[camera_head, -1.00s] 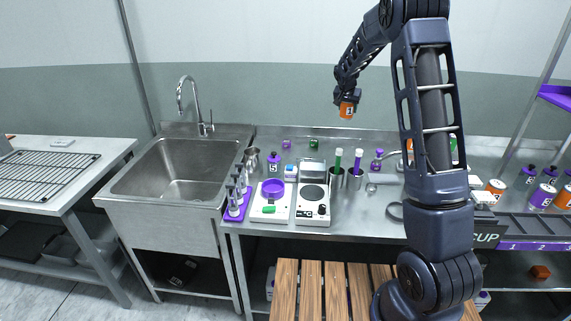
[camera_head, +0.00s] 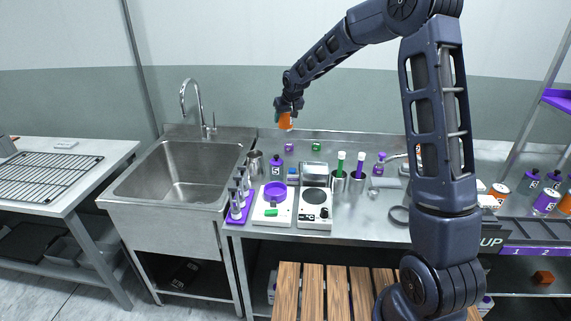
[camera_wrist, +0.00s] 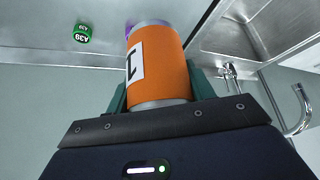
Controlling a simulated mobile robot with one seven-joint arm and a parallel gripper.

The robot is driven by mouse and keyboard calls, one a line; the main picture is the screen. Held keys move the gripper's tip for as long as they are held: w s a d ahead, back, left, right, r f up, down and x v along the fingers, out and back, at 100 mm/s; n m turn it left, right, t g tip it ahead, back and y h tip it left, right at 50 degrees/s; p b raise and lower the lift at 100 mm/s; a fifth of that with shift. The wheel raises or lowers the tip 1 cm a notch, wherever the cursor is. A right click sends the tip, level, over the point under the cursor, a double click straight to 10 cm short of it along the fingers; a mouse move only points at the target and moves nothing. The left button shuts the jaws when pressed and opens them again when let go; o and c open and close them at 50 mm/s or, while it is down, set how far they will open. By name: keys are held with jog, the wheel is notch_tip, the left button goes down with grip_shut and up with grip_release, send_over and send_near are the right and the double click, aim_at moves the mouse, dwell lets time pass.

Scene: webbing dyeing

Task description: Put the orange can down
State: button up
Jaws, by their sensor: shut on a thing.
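The orange can (camera_head: 286,122) is held in my gripper (camera_head: 284,111), up in the air above the back of the steel counter. In the wrist view the orange can (camera_wrist: 160,68) shows silver ends and a white label with a black mark. The gripper's teal fingers (camera_wrist: 200,85) sit on both sides of it. The can is clear of the counter (camera_head: 350,215), over the area between the sink and the hot plate. The gripper is shut on it.
A sink (camera_head: 180,180) is at left.

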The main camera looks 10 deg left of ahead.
notch_tip(320, 180, down, 19)
dwell(0.6)
jog(key=shift+f, duration=0.1)
jog(key=o, duration=1.2)
jog(key=shift+f, duration=0.1)
jog(key=v, duration=1.2)
jog(key=s+d+r+m+h, duration=0.1)
jog(key=s+d+r, duration=0.45)
jog(key=d, duration=0.25)
jog(key=s+d+r+m+h, duration=0.1)
jog(key=s+d+r, duration=0.3)
jog(key=d+r, duration=0.3)
jog(key=s+d+r+m+h, duration=0.1)
jog(key=s+d+r, duration=0.35)
jog(key=d, duration=0.45)
jog(key=s+d+r+m, duration=0.1)
jog(key=s+d, duration=0.5)
jog(key=s, duration=0.6)
jog(key=s+d+r+m, duration=0.2)
jog(key=s+d, duration=0.4)
jog(key=s, duration=0.6)
jog(key=shift+d+r+g, duration=0.3)
jog(key=shift+d, duration=0.05)
